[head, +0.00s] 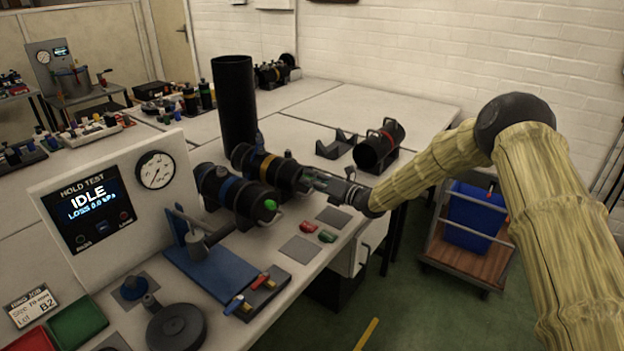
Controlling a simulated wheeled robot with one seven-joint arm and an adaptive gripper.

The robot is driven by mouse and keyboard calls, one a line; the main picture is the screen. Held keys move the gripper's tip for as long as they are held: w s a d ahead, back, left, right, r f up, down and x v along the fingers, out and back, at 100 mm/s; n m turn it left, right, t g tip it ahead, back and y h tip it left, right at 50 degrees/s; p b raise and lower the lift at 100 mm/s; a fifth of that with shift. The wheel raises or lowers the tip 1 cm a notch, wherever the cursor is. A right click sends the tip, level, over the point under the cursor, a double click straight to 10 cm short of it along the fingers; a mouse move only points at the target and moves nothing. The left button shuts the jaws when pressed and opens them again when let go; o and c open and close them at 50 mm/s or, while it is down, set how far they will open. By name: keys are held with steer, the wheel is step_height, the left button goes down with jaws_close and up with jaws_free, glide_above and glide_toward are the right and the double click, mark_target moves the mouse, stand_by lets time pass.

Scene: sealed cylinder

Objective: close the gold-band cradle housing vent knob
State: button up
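The gold-band housing (242,157) is a black cylinder lying on the bench in the middle of the head view, with a gold ring around its body. My gripper (311,182) is at its right end, reaching in from the right. The fingers are small and dark here, so I cannot tell whether they are open, shut or touching the housing. The gold-band vent knob cannot be made out; the gripper covers that end. In front lies a similar blue-band housing (212,184) with a green knob (270,205) on its right end.
A tall black tube (235,100) stands behind the housings. The hold test panel (110,195) reads IDLE. Red (307,227) and green (327,236) pieces lie near the front edge.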

steer(key=shift+r, duration=0.1)
jaws_close()
